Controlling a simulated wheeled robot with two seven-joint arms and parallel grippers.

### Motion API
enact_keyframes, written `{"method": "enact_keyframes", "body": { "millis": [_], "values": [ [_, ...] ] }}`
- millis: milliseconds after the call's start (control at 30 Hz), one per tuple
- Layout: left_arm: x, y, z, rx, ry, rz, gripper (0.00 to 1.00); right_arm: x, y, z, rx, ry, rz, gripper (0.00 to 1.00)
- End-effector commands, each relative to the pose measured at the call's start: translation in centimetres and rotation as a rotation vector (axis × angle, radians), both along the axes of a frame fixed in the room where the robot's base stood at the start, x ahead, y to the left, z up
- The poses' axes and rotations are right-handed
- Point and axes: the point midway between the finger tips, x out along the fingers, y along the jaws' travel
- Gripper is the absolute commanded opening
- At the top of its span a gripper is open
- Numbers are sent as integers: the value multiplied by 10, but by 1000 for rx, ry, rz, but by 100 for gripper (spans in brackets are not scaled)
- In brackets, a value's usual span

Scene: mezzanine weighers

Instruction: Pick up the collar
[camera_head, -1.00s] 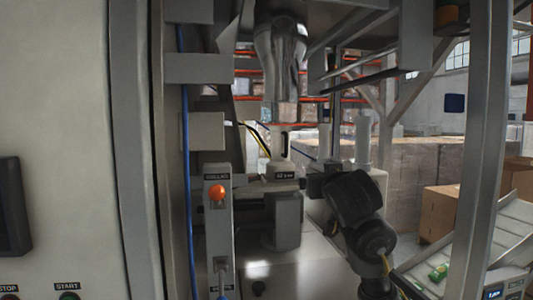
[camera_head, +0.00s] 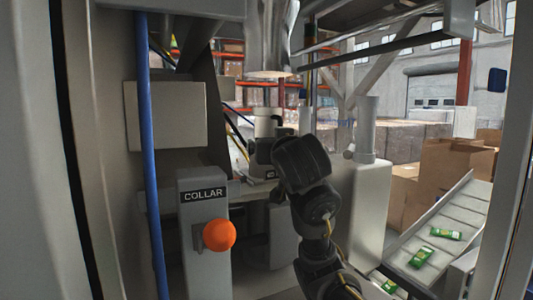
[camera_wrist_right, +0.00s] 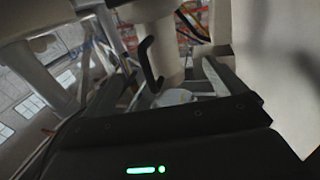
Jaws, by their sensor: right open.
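A light cylindrical piece with a dark hooked handle (camera_head: 268,123), which looks like the collar, stands below the steel chute in the head view. It also shows in the right wrist view (camera_wrist_right: 156,58), with its dark handle between my fingers in the picture. My right gripper (camera_head: 260,150) is in front of or beside it, partly hidden by my own wrist. In the wrist view my right gripper (camera_wrist_right: 165,80) is open, with one finger on each side. I cannot tell whether it touches the handle. My left gripper is not in view.
A grey post labelled COLLAR with an orange knob (camera_head: 219,235) stands at the near left. A steel chute (camera_head: 268,40) hangs above. A conveyor (camera_head: 435,240) with green packets slopes at the right.

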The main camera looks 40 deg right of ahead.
Motion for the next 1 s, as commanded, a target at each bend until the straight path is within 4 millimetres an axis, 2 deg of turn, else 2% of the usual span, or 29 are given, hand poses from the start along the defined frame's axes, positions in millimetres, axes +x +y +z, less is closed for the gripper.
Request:
{"method": "enact_keyframes", "body": {
  "millis": [33, 200, 267, 400, 600, 833, 1000],
  "values": [
    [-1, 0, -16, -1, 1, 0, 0, 4, -3, -9, 3, 1, 0, 96],
    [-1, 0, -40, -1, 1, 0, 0, 17, -12, -9, 2, 1, 2, 96],
    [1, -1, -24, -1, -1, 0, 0, 26, -18, 2, 0, 6, -2, 96],
    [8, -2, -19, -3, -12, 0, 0, 36, -27, 1, 0, 4, -3, 96],
    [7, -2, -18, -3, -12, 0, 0, 40, -29, 0, -1, 3, -2, 96],
    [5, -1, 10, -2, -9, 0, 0, 62, -48, 3, 0, 9, -5, 96],
    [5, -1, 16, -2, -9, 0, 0, 77, -58, 1, -1, 3, -3, 96]
  ]
}}
